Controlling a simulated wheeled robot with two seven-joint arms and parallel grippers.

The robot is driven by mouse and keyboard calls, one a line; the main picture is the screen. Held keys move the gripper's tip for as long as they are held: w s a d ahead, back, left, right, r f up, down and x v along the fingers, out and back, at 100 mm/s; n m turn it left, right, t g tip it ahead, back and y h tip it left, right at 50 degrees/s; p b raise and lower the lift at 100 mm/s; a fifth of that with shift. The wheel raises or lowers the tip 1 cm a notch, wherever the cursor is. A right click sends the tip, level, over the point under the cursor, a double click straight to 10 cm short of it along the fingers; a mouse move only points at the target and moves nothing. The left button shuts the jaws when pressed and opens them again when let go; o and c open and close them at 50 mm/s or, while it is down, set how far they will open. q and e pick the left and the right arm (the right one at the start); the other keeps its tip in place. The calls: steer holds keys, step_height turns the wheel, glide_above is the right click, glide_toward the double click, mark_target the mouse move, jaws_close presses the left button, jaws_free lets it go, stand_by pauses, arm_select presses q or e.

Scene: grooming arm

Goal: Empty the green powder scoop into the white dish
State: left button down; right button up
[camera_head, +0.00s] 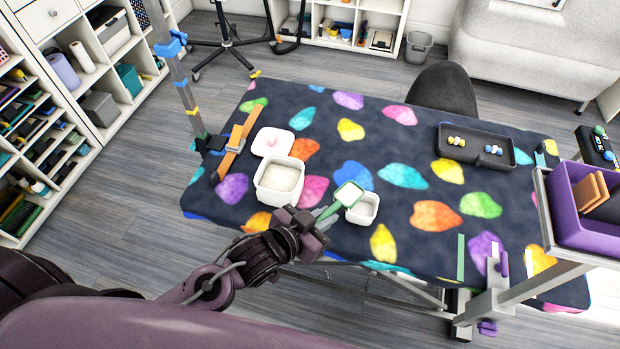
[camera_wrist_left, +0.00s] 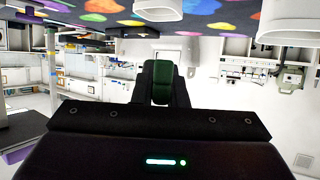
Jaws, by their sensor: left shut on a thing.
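The green scoop (camera_head: 347,195) is in the head view, its bowl filled with pale powder. My left gripper (camera_head: 318,226) is shut on the scoop's handle, just left of the dish. In the left wrist view the green handle (camera_wrist_left: 162,80) sits between the fingers. The dish's visible inside looks empty, though the scoop hides part of it. My right gripper is not in view.
A larger white container (camera_head: 266,195) with powder stands left of the scoop, and its pinkish lid (camera_head: 272,142) lies behind it. A dark tray (camera_head: 449,152) with small items is at the back right. A purple bin (camera_head: 565,220) stands at the right edge. The table middle is clear.

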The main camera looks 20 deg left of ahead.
mark_target(336, 207)
arm_select(q)
steer(key=shift+s+d, duration=0.15)
steer(key=g+p, duration=0.1)
steer(key=p, duration=0.1)
steer(key=w+d+r+g+y+p, duration=0.1)
steer(key=p, duration=0.2)
steer(key=shift+w+r, duration=0.15)
steer(key=shift+w, duration=0.15)
steer(key=shift+w+d+r+g+y+p, duration=0.15)
steer(key=shift+w+g+y+p, duration=0.3)
steer(key=shift+p, duration=0.6)
steer(key=shift+g+p, duration=0.25)
steer(key=shift+p, duration=0.05)
steer(key=shift+d, duration=0.1)
